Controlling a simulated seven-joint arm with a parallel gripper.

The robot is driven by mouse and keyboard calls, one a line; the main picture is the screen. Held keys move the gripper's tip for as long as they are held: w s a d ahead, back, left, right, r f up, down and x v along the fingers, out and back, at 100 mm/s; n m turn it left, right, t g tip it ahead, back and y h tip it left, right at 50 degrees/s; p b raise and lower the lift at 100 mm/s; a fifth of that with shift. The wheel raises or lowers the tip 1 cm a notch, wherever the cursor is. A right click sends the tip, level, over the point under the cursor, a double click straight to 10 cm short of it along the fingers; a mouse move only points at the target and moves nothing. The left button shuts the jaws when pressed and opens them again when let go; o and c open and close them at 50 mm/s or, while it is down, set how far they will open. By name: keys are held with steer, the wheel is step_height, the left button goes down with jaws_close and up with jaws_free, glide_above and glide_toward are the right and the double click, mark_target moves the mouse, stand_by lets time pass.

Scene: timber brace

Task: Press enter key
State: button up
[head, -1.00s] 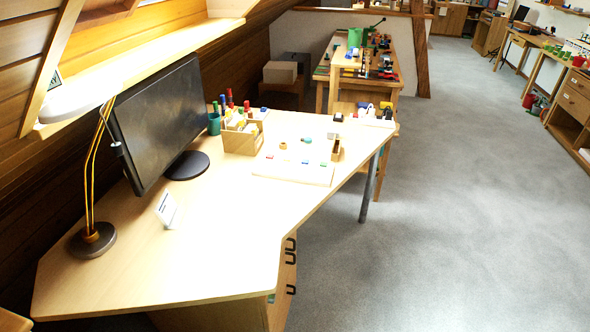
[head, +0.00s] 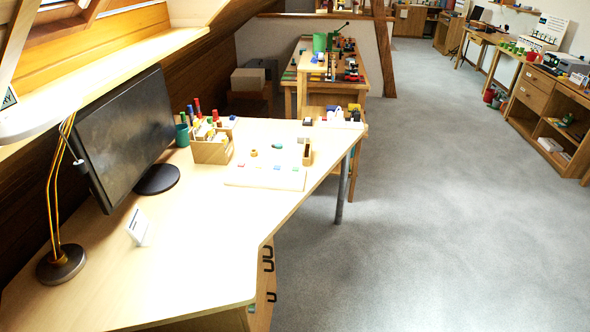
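I see no keyboard and cannot make out an enter key in the head view. A pale flat board (head: 262,175) with several small coloured pieces along it lies on the wooden desk (head: 200,240); its pieces are too small to tell what they are. A black monitor (head: 125,135) stands on the left of the desk, its screen dark. A small white card (head: 138,227) stands on the desk in front of the monitor. My gripper is not in view.
A desk lamp (head: 60,265) stands at the left edge. A second table (head: 327,85) with toys stands beyond. Grey floor (head: 430,200) is open to the right.

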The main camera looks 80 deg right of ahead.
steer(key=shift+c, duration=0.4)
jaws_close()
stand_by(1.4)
